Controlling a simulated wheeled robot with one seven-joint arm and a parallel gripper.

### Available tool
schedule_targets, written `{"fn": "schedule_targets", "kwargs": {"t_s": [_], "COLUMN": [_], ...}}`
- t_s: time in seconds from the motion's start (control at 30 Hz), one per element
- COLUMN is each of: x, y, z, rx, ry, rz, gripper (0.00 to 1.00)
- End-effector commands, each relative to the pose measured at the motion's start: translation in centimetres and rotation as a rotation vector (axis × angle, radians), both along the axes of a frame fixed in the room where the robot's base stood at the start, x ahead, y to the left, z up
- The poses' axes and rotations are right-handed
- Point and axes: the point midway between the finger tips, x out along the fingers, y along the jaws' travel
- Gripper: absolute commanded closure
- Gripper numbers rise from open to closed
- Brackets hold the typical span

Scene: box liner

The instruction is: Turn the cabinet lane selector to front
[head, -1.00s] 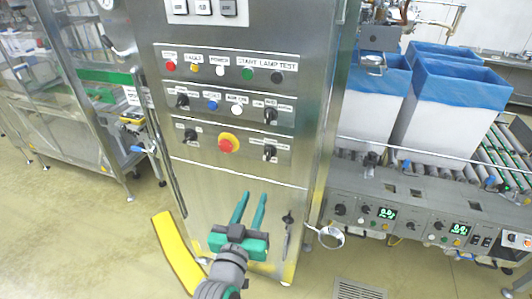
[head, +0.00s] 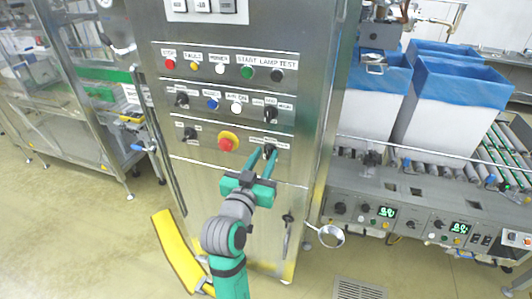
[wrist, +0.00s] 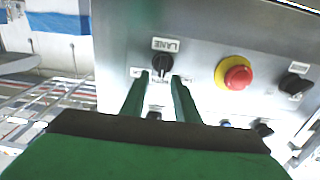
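The lane selector (head: 270,143) is a small black rotary knob at the right end of the lowest control row on the steel cabinet (head: 230,190). In the wrist view the knob (wrist: 162,63) sits beside a "LANE" label, with smaller position labels around it that are partly hidden. The knob's pointer looks roughly upright in that view. My gripper (head: 263,152) is open, its two green fingers parallel and pointing at the knob. In the wrist view the fingertips (wrist: 161,80) lie to either side of the knob's line; whether they touch it I cannot tell.
A red emergency stop (head: 228,141) on a yellow ring is left of the selector; it is close by in the wrist view (wrist: 237,76). Another black selector (head: 190,133) is farther left. Lamps and buttons fill the rows above. A cabinet handle (head: 288,228) is below.

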Motion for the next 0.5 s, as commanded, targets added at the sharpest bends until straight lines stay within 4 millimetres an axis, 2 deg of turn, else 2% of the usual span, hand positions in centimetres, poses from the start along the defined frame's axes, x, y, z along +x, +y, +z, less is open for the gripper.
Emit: {"fn": "schedule_targets", "kwargs": {"t_s": [0.2, 0.5], "x": [1.9, 2.1], "y": [-0.4, -0.6], "z": [0.0, 0.0], "rx": [0.0, 0.0], "ry": [-0.001, -0.001], "rz": [0.003, 0.002], "gripper": [0.72, 0.72]}}
